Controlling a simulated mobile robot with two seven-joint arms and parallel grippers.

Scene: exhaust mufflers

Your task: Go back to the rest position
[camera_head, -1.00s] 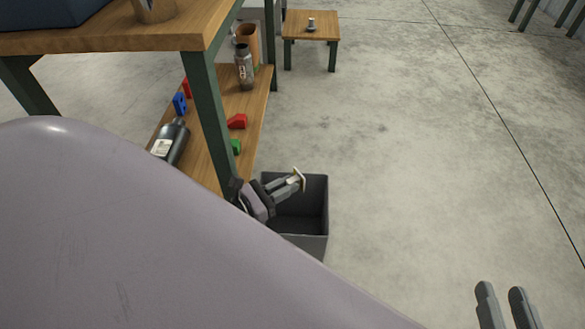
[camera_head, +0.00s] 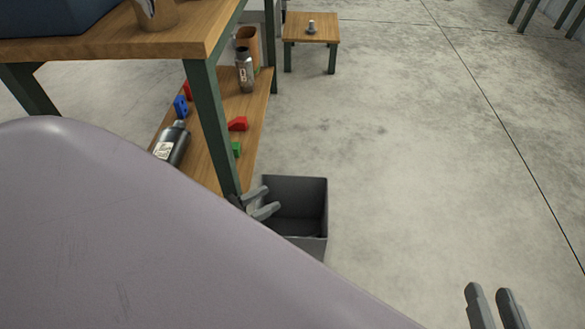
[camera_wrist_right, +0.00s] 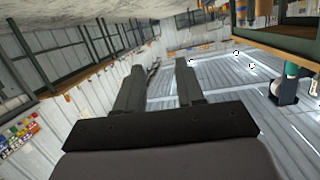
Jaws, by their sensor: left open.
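My left gripper (camera_head: 273,197) is open and seen empty at the left rim of a dark grey bin (camera_head: 312,215) on the floor. Its wrist and forearm are hidden behind my large pale arm link. The bin's visible inside is dark, and I cannot make out anything in it. My right gripper (camera_head: 488,290) is at the bottom right of the head view, over bare floor. Its fingers stand apart with nothing between them; the right wrist view (camera_wrist_right: 160,65) shows this too.
A wooden table (camera_head: 120,46) with green legs stands at left. A small table (camera_head: 312,30) stands at the back. Floor at right is clear.

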